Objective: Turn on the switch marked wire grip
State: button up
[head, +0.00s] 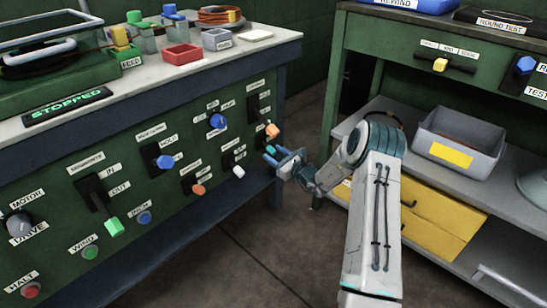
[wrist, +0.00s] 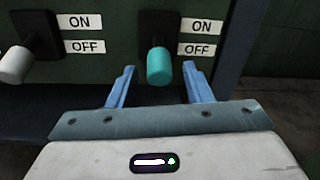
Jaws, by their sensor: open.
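A switch with a teal knob (wrist: 160,66) sits in a black plate on the green panel in the wrist view. ON is printed beside it at the top and OFF below; the knob hangs at the OFF level. My gripper (wrist: 159,67) is open, its blue fingers on either side of the knob with gaps. In the head view my gripper (head: 269,156) is at the panel's right end, and part of the teal knob (head: 271,148) shows by its fingers. I cannot read a wire grip label in either view.
A switch with a white knob (head: 238,171) is just left, with its own ON and OFF labels. A lever with an orange knob (head: 271,131) is just above. Several other switches and buttons fill the panel. Open floor (head: 250,245) lies below; a shelf unit (head: 480,180) stands right.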

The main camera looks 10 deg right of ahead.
jog(key=shift+w+a, duration=0.25)
jog(key=shift+w, duration=0.15)
jog(key=shift+c, duration=0.4)
jog(key=c, duration=0.9)
jog(key=shift+r, duration=0.1)
